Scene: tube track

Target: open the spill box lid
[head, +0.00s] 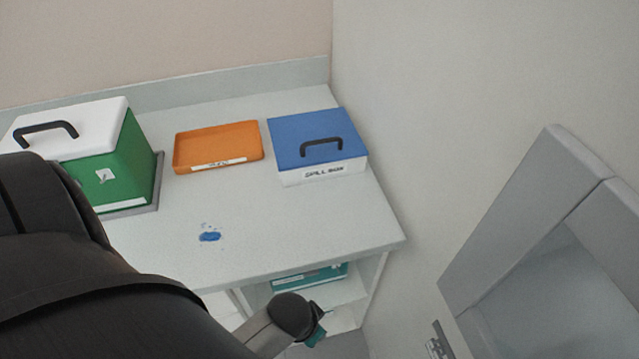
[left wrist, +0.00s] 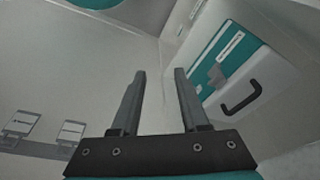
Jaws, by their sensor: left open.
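The spill box (head: 325,172) stands at the right end of the counter in the head view. It has a white body with a label on its front. Its blue lid (head: 300,125) lies flat and closed on top, with a black handle (head: 321,147) near the front edge. My left gripper (left wrist: 160,80) is open and empty in the left wrist view, and the spill box is not recognisable there. In the head view my left arm covers the lower left, and the gripper's fingers cannot be made out. My right gripper is not in view.
An orange tray (head: 217,162) and a green box (head: 128,165) with a white handled lid stand left of the spill box. A blue spill (head: 209,236) lies on the counter (head: 270,220). A teal box (head: 300,280) sits on the shelf below. A wall closes the right side.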

